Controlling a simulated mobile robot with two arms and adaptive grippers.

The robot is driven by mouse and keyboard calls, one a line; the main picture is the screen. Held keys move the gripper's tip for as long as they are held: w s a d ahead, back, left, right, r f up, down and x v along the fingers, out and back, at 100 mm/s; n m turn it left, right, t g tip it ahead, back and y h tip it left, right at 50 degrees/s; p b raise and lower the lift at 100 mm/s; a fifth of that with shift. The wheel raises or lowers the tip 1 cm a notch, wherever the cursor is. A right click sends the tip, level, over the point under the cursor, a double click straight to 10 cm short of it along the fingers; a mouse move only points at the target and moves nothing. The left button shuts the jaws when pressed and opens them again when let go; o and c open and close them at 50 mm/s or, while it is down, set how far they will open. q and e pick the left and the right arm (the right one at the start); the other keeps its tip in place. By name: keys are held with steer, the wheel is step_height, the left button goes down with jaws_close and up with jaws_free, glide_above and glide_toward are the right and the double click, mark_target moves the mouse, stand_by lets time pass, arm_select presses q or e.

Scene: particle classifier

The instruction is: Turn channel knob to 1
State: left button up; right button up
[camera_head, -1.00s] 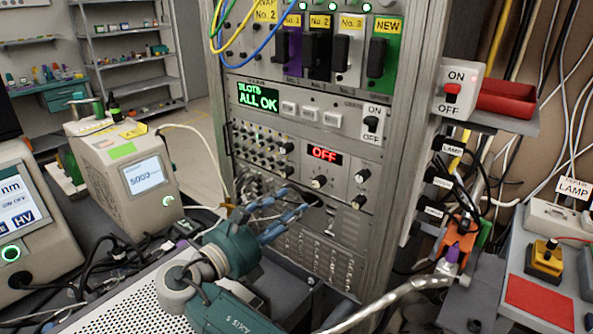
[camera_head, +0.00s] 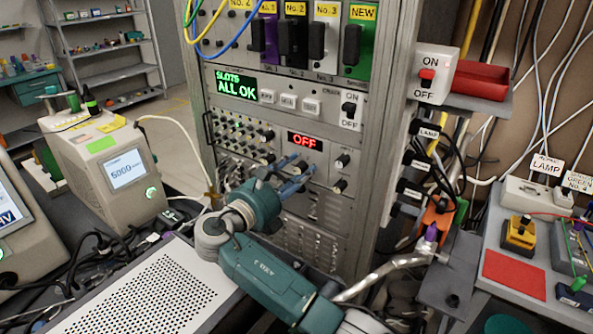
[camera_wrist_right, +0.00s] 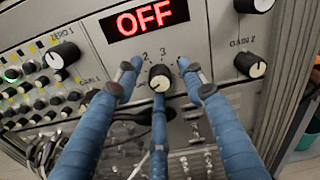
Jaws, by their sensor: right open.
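The channel knob (camera_wrist_right: 160,78) is a small dark knob with a pale face on the grey panel, under the red OFF display (camera_wrist_right: 152,16). The digits 2 and 3 show just above it. The direction of its pointer is hard to tell. My right gripper (camera_head: 294,176) has blue fingers and is open in front of this panel. In the right wrist view two fingertips are left and right of the knob and a third is below it; contact cannot be told. In the head view the fingers hide the knob. My left gripper is not in view.
A GAIN 2 knob (camera_wrist_right: 250,66) is to the right and a ZERO 1 knob (camera_wrist_right: 54,60) to the left. Several small knobs and cables fill the panel's left side. A perforated grey box (camera_head: 150,290) is at the lower left.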

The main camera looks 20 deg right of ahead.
steer(key=shift+c, duration=0.2)
jaws_close()
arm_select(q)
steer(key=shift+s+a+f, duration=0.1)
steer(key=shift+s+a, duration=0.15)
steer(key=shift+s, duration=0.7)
arm_select(e)
steer(key=shift+m, duration=2)
arm_select(q)
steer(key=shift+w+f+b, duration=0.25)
steer(key=shift+b, duration=0.05)
arm_select(e)
steer(key=shift+f+m, duration=0.1)
steer(key=shift+m, duration=2.2)
